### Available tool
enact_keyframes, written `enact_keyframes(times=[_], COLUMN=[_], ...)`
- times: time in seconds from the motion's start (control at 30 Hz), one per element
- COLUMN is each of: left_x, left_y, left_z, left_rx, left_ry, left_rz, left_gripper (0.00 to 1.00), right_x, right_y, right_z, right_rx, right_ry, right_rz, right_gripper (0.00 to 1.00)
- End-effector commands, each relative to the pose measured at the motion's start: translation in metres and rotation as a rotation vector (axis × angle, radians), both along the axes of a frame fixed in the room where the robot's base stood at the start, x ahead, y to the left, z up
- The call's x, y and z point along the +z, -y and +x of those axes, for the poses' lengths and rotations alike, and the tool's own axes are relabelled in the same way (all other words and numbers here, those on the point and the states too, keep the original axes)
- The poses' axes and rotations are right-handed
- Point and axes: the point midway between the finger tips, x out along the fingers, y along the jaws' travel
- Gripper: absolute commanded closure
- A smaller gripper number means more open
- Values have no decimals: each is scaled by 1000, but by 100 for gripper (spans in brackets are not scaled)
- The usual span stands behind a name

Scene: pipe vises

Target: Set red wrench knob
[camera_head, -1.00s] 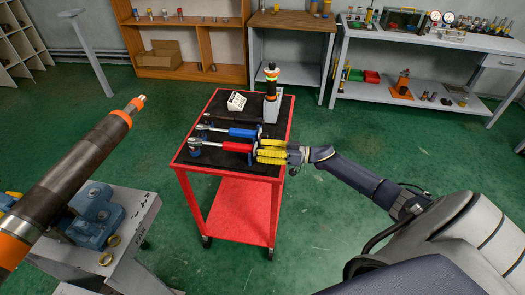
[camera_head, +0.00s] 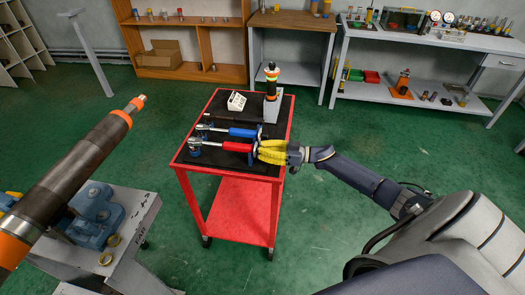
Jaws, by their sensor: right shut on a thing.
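The red-handled wrench (camera_head: 236,147) lies on the black top of the red cart (camera_head: 178,168), its metal head to the left. My right gripper (camera_head: 261,151), with yellow fingers, reaches in from the right and is shut on the knob end of the red wrench. The fingers hide most of the knob, so its setting cannot be read. A blue-handled wrench (camera_head: 242,132) lies just behind, roughly parallel to the red one. My left gripper is not in view.
A grey stand with a dark, orange-ringed tool (camera_head: 271,82) and a small white sign (camera_head: 236,101) stand at the cart's back. A large pipe (camera_head: 75,165) in a blue vise (camera_head: 95,215) is at left. Green floor is open around the cart.

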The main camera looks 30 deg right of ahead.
Motion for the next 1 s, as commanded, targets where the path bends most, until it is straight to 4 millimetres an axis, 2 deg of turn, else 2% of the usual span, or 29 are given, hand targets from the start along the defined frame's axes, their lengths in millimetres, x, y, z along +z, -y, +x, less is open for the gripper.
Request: enact_keyframes(times=[1.0], left_x=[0], left_y=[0], left_z=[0], left_rx=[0], left_ry=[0], left_rz=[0], left_gripper=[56], right_x=[1], right_y=[0], right_z=[0], right_rx=[-2], right_ry=[696], right_rz=[-635], right_gripper=[100])
